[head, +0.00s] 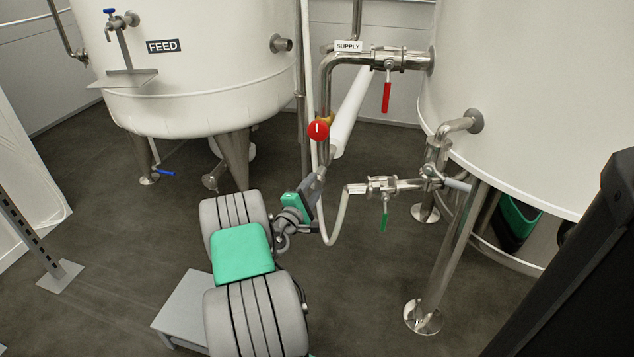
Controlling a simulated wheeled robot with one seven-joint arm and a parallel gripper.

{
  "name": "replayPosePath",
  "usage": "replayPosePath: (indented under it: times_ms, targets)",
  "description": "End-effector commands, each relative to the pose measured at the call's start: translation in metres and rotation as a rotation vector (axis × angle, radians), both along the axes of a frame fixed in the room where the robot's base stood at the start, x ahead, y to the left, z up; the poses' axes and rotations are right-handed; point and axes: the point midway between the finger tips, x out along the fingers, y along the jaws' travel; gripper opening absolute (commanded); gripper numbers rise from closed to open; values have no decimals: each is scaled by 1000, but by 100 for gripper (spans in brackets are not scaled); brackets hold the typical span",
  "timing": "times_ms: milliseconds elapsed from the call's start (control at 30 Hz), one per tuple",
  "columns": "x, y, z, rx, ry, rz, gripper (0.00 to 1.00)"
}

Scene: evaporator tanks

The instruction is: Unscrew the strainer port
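A vertical steel pipe (325,85) comes down from the SUPPLY line between the two tanks. Near its lower part is a small brass-coloured fitting (327,119) with a round red knob or cap (318,130) that bears a pale mark. No part is labelled as the strainer port, so I cannot tell for sure which piece it is. My gripper (318,182) is just below the red piece, close to the pipe's lower end. Its fingers are small and seen from behind. I cannot tell whether they touch the pipe or hold anything.
The FEED tank (200,80) stands left and another white tank (540,100) right. A red-handled valve (387,62) is on the supply line. A green-handled valve (383,188) joins a hose (335,225) beside my gripper. A steel leg (450,255) stands right. The front floor is partly clear.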

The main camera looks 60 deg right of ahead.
Motion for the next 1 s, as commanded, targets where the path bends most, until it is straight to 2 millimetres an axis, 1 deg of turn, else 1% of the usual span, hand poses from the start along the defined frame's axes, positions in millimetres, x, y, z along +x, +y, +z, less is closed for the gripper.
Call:
replayPosePath:
  times_ms: [33,100,300,367,500,667,800,967,1000]
  targets:
    - [0,0,-2,3,0,1,45]
    - [0,0,-1,2,-1,0,50]
    - [0,0,0,2,-5,0,50]
    - [0,0,0,7,-47,-1,50]
    - [0,0,2,49,-330,-1,50]
    - [0,0,2,81,-515,-1,50]
    - [-1,0,5,124,-793,-1,50]
    - [-2,0,5,153,-976,-1,50]
    - [-2,-1,6,164,-1053,-1,50]
